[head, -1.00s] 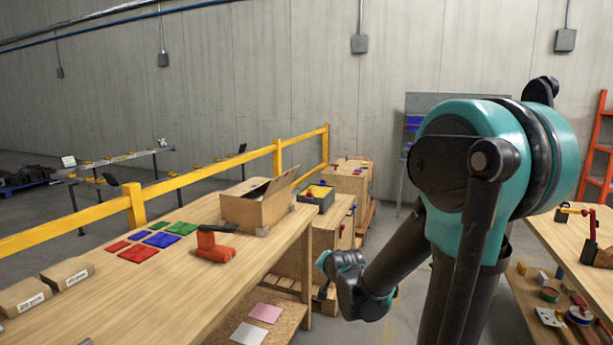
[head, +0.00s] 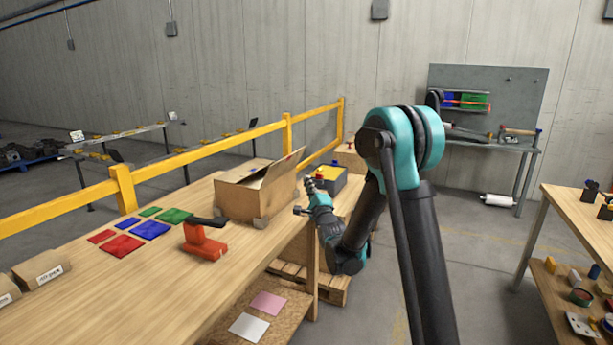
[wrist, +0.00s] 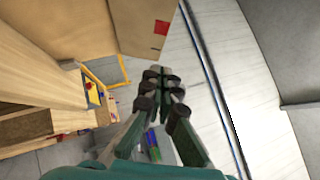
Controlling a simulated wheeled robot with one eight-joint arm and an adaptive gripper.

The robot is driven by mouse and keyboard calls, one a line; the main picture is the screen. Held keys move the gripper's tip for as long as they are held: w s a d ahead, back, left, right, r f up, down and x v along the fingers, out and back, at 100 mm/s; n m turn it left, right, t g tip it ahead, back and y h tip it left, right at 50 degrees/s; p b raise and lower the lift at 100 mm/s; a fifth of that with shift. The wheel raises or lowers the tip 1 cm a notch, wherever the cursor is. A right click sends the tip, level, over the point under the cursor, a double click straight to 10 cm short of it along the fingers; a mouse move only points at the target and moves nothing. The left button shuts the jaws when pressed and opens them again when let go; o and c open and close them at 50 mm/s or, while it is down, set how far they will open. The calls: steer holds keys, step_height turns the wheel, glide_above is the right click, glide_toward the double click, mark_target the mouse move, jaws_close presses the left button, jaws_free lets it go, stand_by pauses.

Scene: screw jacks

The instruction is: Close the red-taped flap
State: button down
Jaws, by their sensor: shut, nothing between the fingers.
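A cardboard box (head: 240,198) stands on the long wooden table in the head view, with flaps standing up. Its right-hand flap (head: 282,178) is raised and tilted. In the wrist view a flap (wrist: 134,22) carries a red tape patch (wrist: 161,27) at its edge, just above my fingers. My gripper (head: 306,192) is just right of the box in the head view, above the table's right edge. In the wrist view my gripper (wrist: 160,78) has its fingertips together with nothing between them, below the taped flap. I cannot tell whether it touches the flap.
An orange tool with a black handle (head: 205,240) sits in front of the box. Red, blue and green cards (head: 150,229) lie to its left. A yellow rail (head: 200,165) runs behind the table.

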glide_toward(290, 156)
steer(key=w+d, duration=0.2)
steer(key=w, duration=0.2)
steer(key=a, duration=0.1)
steer(key=w+a, duration=0.1)
steer(key=a+r, duration=0.1)
steer(key=shift+w+a+r, duration=0.1)
steer(key=shift+w+a, duration=0.15)
steer(key=shift+w, duration=0.1)
steer(key=shift+a+r, duration=0.1)
steer(key=shift+a, duration=0.1)
